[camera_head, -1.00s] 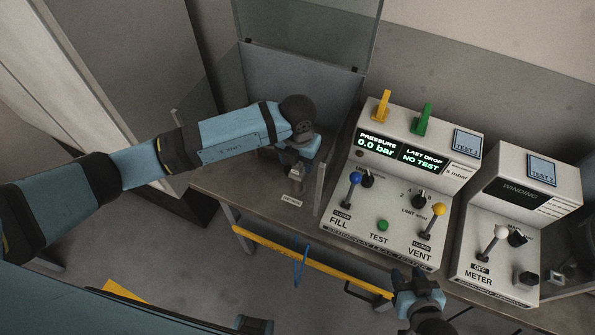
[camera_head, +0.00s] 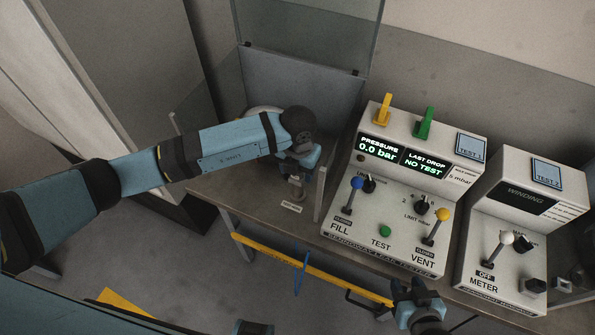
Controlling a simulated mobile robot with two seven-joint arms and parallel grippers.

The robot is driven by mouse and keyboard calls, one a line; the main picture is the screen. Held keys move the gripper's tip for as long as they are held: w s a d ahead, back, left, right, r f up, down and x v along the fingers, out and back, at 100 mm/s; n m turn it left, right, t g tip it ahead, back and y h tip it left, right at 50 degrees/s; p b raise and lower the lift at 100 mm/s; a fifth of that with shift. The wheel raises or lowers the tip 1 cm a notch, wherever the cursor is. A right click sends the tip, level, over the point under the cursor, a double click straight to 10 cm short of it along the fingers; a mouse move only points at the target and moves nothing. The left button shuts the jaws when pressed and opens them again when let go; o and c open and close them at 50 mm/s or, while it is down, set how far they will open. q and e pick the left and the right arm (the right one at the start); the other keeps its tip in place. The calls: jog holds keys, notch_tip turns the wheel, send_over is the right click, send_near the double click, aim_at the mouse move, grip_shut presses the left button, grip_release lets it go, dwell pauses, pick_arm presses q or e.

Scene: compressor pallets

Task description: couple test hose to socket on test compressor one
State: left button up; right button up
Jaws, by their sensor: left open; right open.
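My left arm reaches in from the left over the bench, and its open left gripper (camera_head: 297,172) points down inside a clear-walled enclosure. A small grey upright fitting (camera_head: 296,190) stands just below its jaws; I cannot tell whether it is the hose end or the socket. A pale rounded top (camera_head: 262,111) shows behind my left wrist, perhaps the test compressor, mostly hidden by my arm. A blue loop (camera_head: 301,272) hangs at the yellow rail; whether it is the test hose is unclear. My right gripper (camera_head: 416,290) is open and empty at the bench front.
The leak tester (camera_head: 400,180), reading 0.0 bar and NO TEST, stands right of the enclosure, with levers on its front. A winding meter box (camera_head: 520,215) stands further right. A raised clear lid (camera_head: 305,35) is behind. A yellow rail (camera_head: 270,252) runs along the bench front.

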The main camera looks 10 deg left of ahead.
pick_arm(q)
jog(key=shift+c, duration=0.2)
dwell(0.5)
grip_shut()
jog(key=shift+r, duration=0.2)
jog(key=shift+r+p, duration=1.7)
jog(key=shift+r, duration=1.15)
jog(key=shift+a, duration=0.1)
